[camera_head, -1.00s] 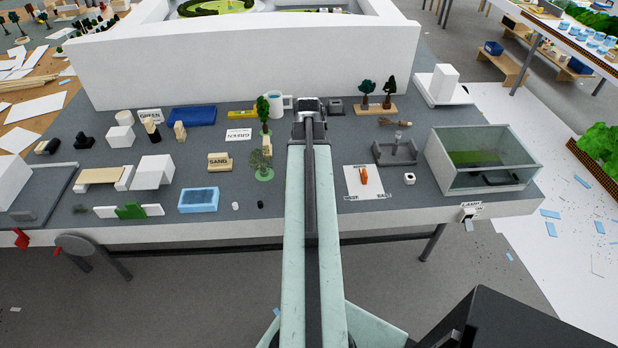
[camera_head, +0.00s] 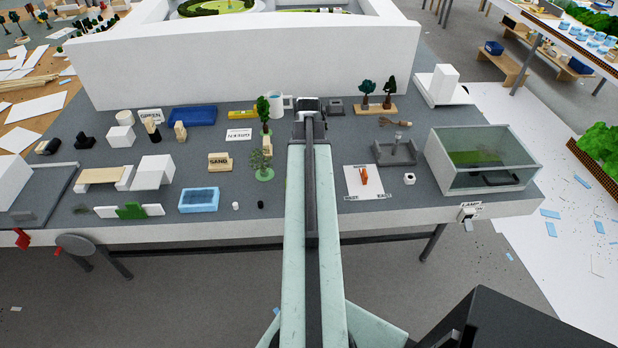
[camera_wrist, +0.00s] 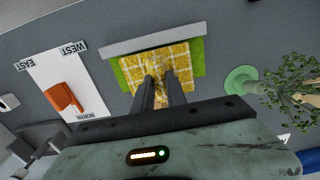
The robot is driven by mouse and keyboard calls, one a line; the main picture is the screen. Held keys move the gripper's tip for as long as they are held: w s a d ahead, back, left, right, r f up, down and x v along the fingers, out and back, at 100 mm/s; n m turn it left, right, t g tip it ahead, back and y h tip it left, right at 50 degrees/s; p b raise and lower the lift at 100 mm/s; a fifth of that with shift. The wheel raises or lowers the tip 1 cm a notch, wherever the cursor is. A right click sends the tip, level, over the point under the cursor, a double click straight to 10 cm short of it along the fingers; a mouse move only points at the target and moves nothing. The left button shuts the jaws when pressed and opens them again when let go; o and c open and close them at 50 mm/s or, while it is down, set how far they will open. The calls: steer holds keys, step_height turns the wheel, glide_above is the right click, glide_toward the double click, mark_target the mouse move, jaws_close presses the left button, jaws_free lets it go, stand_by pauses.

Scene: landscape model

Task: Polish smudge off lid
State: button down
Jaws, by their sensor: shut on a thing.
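In the wrist view my gripper (camera_wrist: 160,82) points at a yellow-and-white checked cloth (camera_wrist: 178,58). Its dark fingers are close together and shut on the cloth. Bright green (camera_wrist: 198,50) shows at both sides of the cloth, and a pale grey strip (camera_wrist: 152,37) runs along its far edge. I cannot tell whether the cloth rests on these. In the head view my arm hides the fingers and the cloth. A clear-sided case (camera_head: 480,160) stands at the table's right end. I cannot make out for certain which surface is the lid, and no smudge is distinguishable.
A white compass card (camera_wrist: 68,82) with an orange piece (camera_wrist: 65,97) lies beside the cloth. A small tree on a green base (camera_wrist: 242,79) stands on the other side. A high white wall (camera_head: 240,65) closes the table's back.

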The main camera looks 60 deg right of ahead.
steer(key=shift+r+p, duration=2.75)
steer(key=shift+r, duration=0.25)
steer(key=shift+f, duration=0.1)
